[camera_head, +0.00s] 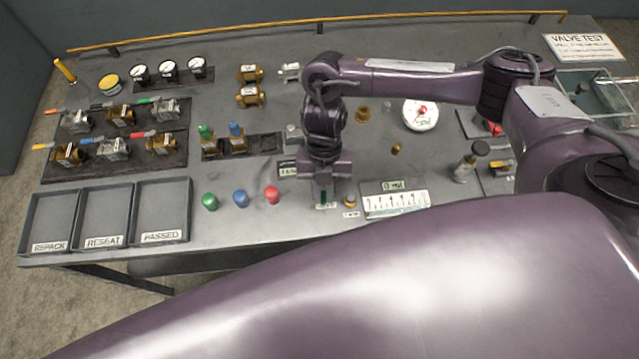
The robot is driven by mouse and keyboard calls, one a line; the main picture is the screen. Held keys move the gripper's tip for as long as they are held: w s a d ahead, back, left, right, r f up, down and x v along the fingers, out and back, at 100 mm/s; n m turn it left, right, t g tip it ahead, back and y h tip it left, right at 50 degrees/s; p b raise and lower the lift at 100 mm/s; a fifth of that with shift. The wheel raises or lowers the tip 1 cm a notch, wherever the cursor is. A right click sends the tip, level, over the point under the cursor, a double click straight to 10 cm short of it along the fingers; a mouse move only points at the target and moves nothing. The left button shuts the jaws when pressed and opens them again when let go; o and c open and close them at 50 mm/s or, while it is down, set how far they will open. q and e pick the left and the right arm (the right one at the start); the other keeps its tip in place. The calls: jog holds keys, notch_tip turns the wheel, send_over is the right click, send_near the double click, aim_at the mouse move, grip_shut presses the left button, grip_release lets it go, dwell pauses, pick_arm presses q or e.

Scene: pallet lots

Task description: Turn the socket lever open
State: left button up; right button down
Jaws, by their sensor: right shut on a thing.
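My right gripper (324,189) points straight down at the front middle of the bench. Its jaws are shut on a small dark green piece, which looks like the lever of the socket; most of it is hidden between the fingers. A small white label (326,206) lies just in front of the jaws. The socket body is hidden under the gripper, so I cannot tell which way the lever is turned. My left gripper is not in view.
A brass fitting (350,201) and a white scale plate (396,204) lie close to the right. Red (272,194), blue (241,198) and green (209,201) knobs stand to the left. Labelled trays (163,236) and a valve rack (113,172) are further left.

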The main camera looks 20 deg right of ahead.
jog(key=shift+d+n+h, duration=0.25)
jog(key=shift+n+h, duration=0.05)
jog(key=shift+n, duration=0.5)
jog(key=c, duration=1.5)
grip_release()
jog(key=shift+s, duration=0.1)
jog(key=shift+o, duration=0.2)
jog(key=shift+v, duration=3.95)
